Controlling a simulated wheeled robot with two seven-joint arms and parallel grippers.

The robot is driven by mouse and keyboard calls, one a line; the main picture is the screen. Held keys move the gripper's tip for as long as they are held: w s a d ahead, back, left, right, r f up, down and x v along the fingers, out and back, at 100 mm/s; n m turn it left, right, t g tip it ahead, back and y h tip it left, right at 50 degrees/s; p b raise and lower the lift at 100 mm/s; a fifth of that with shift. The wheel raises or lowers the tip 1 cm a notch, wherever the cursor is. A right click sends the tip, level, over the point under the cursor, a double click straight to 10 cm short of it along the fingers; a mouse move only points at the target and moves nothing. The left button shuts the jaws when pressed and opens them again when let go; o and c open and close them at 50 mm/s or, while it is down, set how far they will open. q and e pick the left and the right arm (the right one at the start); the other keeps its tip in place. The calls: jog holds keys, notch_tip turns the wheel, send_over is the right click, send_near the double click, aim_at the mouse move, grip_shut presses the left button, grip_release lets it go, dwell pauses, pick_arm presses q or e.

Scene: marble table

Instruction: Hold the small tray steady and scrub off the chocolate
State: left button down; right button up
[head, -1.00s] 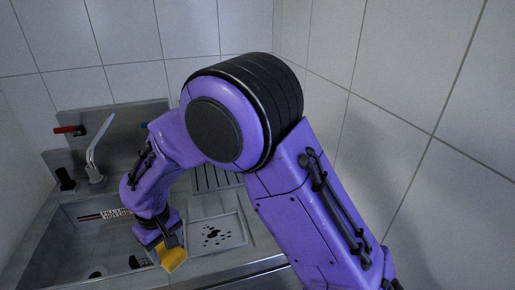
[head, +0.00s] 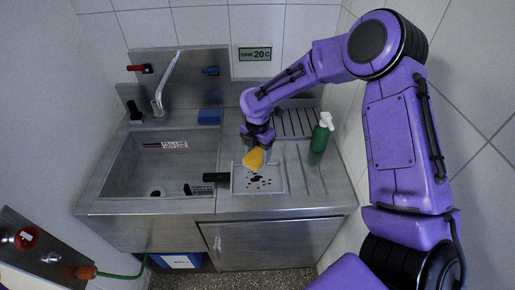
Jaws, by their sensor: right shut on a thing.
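The small tray (head: 275,187) is a shallow, pale metal tray lying flat on the counter right of the sink basin. Several dark brown chocolate spots (head: 256,179) lie on its middle. A black bar like a handle (head: 215,177) sticks out at its left side; I cannot tell whether it is joined to the tray. My right gripper (head: 257,146) comes down from above and is shut on a yellow sponge (head: 254,158). The sponge is over the tray's back part; whether it touches the tray is unclear.
The sink basin (head: 165,165) lies left, with a tap (head: 163,85) behind it. A blue block (head: 209,117) sits on the back ledge. A green spray bottle (head: 320,136) stands right of the tray, near the ribbed drainboard (head: 297,122). A tiled wall bounds the right.

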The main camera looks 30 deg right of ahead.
jog(key=shift+a, duration=0.15)
jog(key=shift+r+p, duration=0.1)
jog(key=shift+p, duration=0.25)
jog(key=shift+f, duration=0.3)
notch_tip(320, 180, down, 8)
jog(key=b, duration=0.4)
jog(key=shift+r, duration=0.15)
jog(key=shift+r, duration=3.55)
